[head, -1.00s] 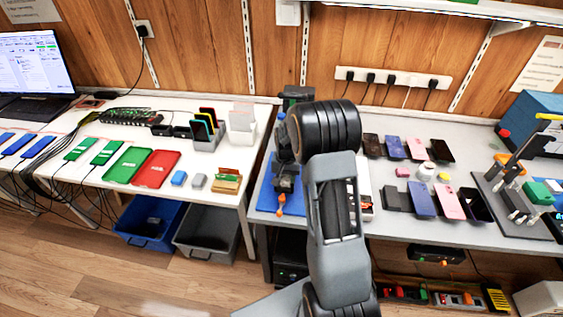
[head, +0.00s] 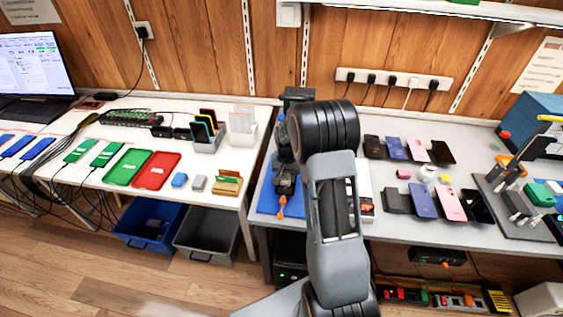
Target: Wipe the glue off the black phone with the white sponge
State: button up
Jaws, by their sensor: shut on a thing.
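My gripper (head: 282,192) is low over the blue mat (head: 266,202) at the left end of the grey bench, partly covered by my own arm. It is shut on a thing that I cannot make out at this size. A black phone (head: 476,206) lies at the right end of the front row of phones, and another dark phone (head: 442,152) lies at the right end of the back row. Whether a phone lies on the mat under my gripper is hidden.
A dark fixture (head: 520,205) stands at the right. The left white table (head: 120,195) holds trays and card racks. Bins (head: 205,237) sit below it.

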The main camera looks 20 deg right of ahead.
jog(key=shift+s+d, duration=0.15)
jog(key=shift+d, duration=0.3)
jog(key=shift+s+d+f, duration=0.1)
jog(key=shift+s+d, duration=0.05)
jog(key=shift+d, duration=0.2)
jog(key=shift+s+f, duration=0.1)
jog(key=shift+s, duration=0.1)
jog(key=shift+w+a, duration=0.1)
jog(key=shift+a, duration=0.05)
jog(key=w+a, duration=0.2)
jog(key=a, duration=0.1)
notch_tip(320, 180, up, 8)
jog(key=p, duration=0.5)
jog(key=shift+d, duration=0.1)
jog(key=shift+r, duration=0.2)
